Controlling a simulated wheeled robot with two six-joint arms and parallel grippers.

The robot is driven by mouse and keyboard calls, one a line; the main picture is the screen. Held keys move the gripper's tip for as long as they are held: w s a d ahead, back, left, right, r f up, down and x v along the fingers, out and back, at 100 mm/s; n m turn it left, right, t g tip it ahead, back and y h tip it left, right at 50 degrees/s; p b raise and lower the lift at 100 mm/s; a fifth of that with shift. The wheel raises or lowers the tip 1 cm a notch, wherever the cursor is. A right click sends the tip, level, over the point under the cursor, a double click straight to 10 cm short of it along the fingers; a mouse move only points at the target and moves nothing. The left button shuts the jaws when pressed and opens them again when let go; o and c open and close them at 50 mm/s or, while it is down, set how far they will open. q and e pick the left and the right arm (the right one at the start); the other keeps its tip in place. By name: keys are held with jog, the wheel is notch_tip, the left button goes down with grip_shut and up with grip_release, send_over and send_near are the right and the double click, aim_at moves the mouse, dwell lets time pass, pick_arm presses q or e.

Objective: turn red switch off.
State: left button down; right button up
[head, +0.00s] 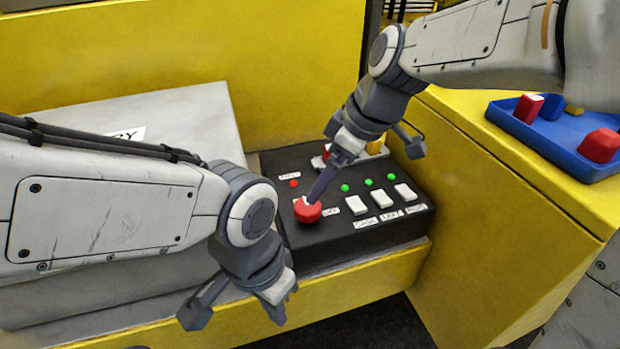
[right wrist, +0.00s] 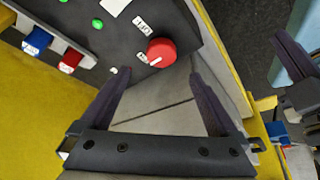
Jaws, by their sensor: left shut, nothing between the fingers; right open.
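A round red knob (head: 308,213) with a white mark sits on the front left of the black control panel (head: 346,246). In the right wrist view, the knob (right wrist: 161,52) lies just beyond the fingertips; its mark faces one of two small labels. A smaller red switch (head: 326,153) stands at the panel's back, partly hidden by my right gripper; it also shows in the right wrist view (right wrist: 70,61). My right gripper (right wrist: 158,76) is open and empty above the knob; contact cannot be told. My left gripper (head: 283,292) is shut and empty, in front of the panel.
White buttons (head: 355,205) and green lights (head: 368,181) lie right of the knob. A blue switch (right wrist: 37,40) and a yellow one (head: 376,147) stand at the back. A blue tray (head: 540,140) with coloured blocks rests on the yellow surface at right. A grey box stands left.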

aim_at(308, 205)
jog(key=p+x, duration=0.1)
jog(key=x, duration=0.7)
jog(key=shift+a+f, duration=0.1)
jog(key=shift+f, duration=0.1)
jog(key=c, duration=1.4)
